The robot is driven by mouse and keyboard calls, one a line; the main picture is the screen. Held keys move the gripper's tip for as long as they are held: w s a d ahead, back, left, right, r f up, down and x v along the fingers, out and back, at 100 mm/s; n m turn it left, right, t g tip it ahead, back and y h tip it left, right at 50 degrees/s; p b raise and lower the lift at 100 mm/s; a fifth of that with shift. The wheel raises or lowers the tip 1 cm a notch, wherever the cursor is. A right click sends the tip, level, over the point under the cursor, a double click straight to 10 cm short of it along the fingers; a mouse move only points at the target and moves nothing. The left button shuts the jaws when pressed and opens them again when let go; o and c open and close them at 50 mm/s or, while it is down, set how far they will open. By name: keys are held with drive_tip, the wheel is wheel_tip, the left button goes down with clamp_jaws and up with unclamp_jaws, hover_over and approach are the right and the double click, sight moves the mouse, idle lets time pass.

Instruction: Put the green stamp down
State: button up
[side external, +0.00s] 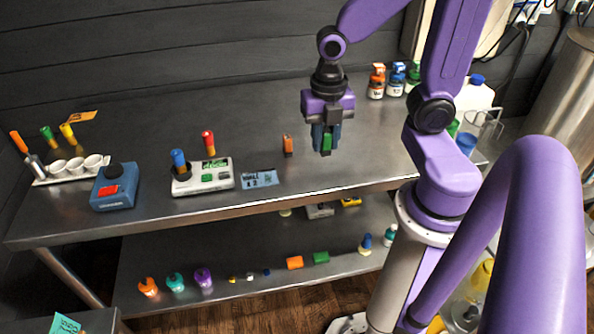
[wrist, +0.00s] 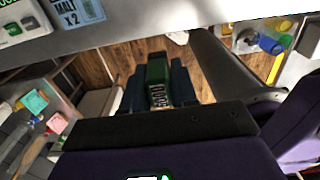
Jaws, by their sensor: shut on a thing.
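My gripper (side external: 325,140) is shut on the green stamp (side external: 327,144) and holds it up in the air, over the steel bench as the side view shows it. In the wrist view the green stamp (wrist: 158,78) sits between the two dark fingers, with a pale ribbed face showing at its lower part. An orange stamp (side external: 288,146) stands upright on the bench, just left of my gripper in the side view. I cannot tell the exact height of the held stamp above the bench.
A blue card (side external: 257,178) lies near the bench's front edge, beside a white device (side external: 203,177) with blue and red pieces. A blue box (side external: 115,187) and a white cup rack (side external: 70,170) stand at left. Bottles (side external: 377,82) stand at back right. Bare bench (side external: 250,115) lies behind.

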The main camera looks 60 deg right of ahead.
drive_tip(key=s+d, duration=0.2)
drive_tip(key=s, duration=0.3)
hover_over(297, 171)
wheel_tip(297, 171, down, 9)
drive_tip(key=shift+f, duration=0.15)
drive_tip(key=shift+s+f, duration=0.1)
drive_tip(key=shift+f, duration=1.3)
drive_tip(key=shift+f, duration=0.2)
drive_tip(key=o, duration=0.8)
drive_tip(key=shift+o, duration=0.2)
drive_tip(key=shift+r, duration=0.1)
